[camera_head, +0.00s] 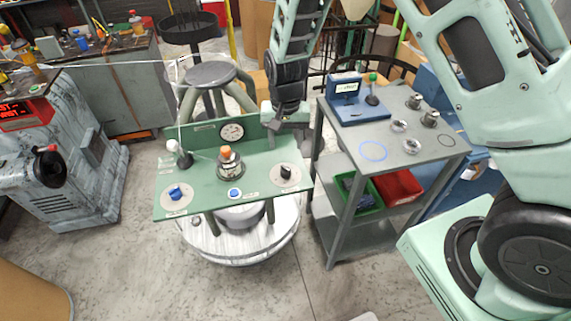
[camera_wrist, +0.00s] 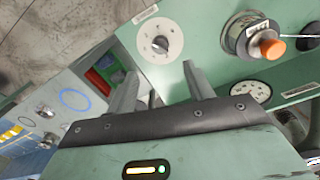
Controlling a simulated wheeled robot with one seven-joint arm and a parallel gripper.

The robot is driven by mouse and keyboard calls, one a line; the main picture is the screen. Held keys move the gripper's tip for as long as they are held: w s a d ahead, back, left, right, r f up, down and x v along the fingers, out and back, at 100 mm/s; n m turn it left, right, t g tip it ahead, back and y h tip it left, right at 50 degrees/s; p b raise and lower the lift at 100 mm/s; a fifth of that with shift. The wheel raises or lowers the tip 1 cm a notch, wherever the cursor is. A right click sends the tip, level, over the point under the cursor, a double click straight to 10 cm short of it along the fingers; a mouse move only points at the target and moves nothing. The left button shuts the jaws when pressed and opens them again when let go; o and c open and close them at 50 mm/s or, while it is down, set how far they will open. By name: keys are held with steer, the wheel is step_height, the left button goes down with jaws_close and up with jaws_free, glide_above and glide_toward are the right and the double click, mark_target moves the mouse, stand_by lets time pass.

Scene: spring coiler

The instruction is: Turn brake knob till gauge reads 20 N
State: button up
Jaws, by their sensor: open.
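A green bench (camera_head: 262,160) carries several controls. A round white gauge (camera_head: 232,131) with a dark needle sits on its back panel; its reading is too small to tell. A black knob (camera_head: 286,171) stands on a grey dial plate at the right. An orange-topped knob (camera_head: 226,153) stands on a round metal base in the middle. A blue knob (camera_head: 176,193) is at the front left. The labels are unreadable, so I cannot tell which is the brake knob. My gripper (camera_wrist: 160,72) is open and empty, with the black knob (camera_wrist: 160,44) beyond its fingertips in the wrist view.
A white-ball lever (camera_head: 180,153) rises at the bench's left and a blue button (camera_head: 234,193) is at its front. A grey cart (camera_head: 425,155) with a blue device (camera_head: 346,88) and metal parts stands close at right. Open floor lies in front.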

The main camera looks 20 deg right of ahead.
mark_target(286, 168)
step_height(286, 168, down, 11)
steer(key=shift+r+p, duration=0.15)
steer(key=shift+p, duration=1)
steer(key=c, duration=1)
